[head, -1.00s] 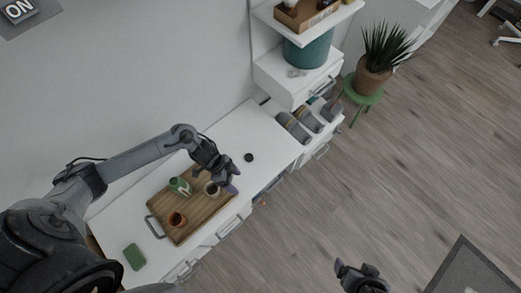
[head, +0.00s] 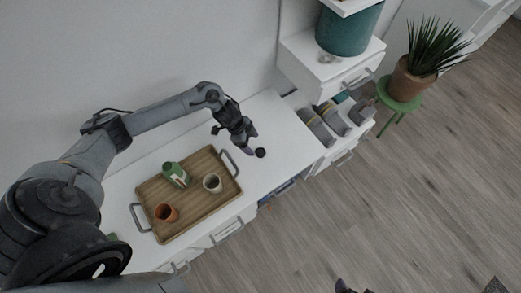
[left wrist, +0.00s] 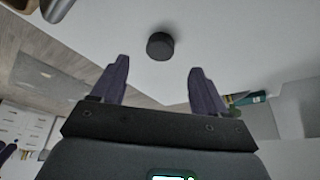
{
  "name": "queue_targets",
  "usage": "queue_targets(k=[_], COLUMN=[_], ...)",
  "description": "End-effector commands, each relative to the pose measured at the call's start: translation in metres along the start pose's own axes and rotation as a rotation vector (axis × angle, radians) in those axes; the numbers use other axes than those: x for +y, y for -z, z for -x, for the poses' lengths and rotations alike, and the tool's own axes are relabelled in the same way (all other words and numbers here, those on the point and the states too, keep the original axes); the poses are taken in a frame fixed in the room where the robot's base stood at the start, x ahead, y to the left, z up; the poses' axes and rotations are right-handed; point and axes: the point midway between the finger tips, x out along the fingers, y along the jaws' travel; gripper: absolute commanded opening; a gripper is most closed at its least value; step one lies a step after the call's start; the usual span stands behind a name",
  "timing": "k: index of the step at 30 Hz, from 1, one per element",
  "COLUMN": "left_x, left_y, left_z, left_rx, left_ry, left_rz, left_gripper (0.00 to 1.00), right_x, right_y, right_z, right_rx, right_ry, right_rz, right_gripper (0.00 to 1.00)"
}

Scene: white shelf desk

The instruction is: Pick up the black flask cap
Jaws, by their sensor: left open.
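The black flask cap (head: 261,153) is a small dark round piece on the white desk top (head: 278,130), to the right of the wooden tray. My left gripper (head: 250,146) is right beside it, just to its left in the head view. In the left wrist view the cap (left wrist: 160,46) lies beyond the two open fingertips (left wrist: 157,72), roughly centred between them. Nothing is between the fingers. Only a small dark tip of my right gripper (head: 343,287) shows at the bottom edge of the head view.
Grey cylindrical items (head: 317,127) sit right of the desk top. A potted plant (head: 411,78) stands on a green stool.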

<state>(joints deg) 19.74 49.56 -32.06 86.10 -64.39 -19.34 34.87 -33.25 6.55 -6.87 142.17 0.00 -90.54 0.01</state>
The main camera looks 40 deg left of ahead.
Motion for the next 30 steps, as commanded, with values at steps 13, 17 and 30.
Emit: queue_targets(k=[13,17,30], left_x=[0.000,-0.001,-0.001], left_y=[0.001,0.003,0.004], left_z=[-0.037,-0.054,-0.069], left_rx=[0.001,0.001,0.000], left_ry=[0.000,0.000,0.001], left_rz=[-0.001,0.000,0.000], left_gripper=[0.74,0.74,0.72], right_x=[0.000,0.000,0.001], right_y=[-0.008,-0.013,-0.016], right_z=[-0.025,-0.038,-0.047], right_rx=[-0.001,-0.001,-0.003], right_ry=[-0.002,-0.004,-0.008], right_rz=[0.002,0.005,0.010], right_gripper=[0.91,0.91,0.91])
